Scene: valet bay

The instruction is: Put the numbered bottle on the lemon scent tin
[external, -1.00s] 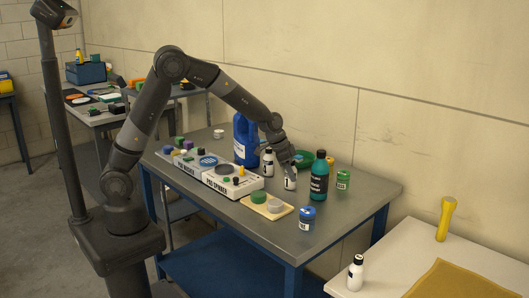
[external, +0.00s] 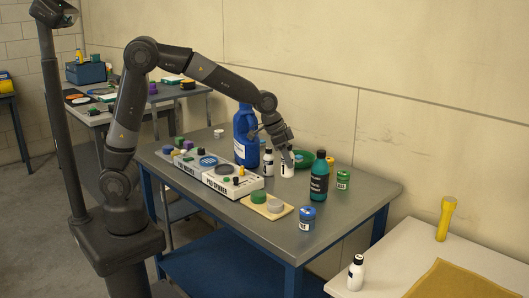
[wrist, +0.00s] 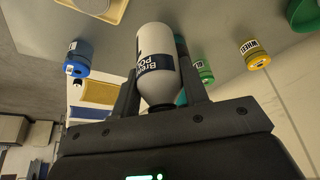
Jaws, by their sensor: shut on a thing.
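My gripper (external: 287,157) is shut on a white bottle (external: 287,170) with a dark label and dark cap; in the wrist view the bottle (wrist: 156,62) sits between the fingers (wrist: 158,90), its label only partly legible and no number clear. A second white bottle (external: 268,163) stands just left of it. Small tins stand on the grey table: blue (external: 307,218) at the front, green (external: 343,179) at the right; the wrist view shows a yellow tin (wrist: 258,56) lettered "WHEEL". I cannot read which tin is lemon scent.
A teal bottle (external: 319,178) stands right of my gripper, a large blue jug (external: 244,135) behind left, and a green dish (external: 303,160) behind it. A labelled white block (external: 222,184) and a cream tray (external: 277,212) occupy the front. The front right table top is clear.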

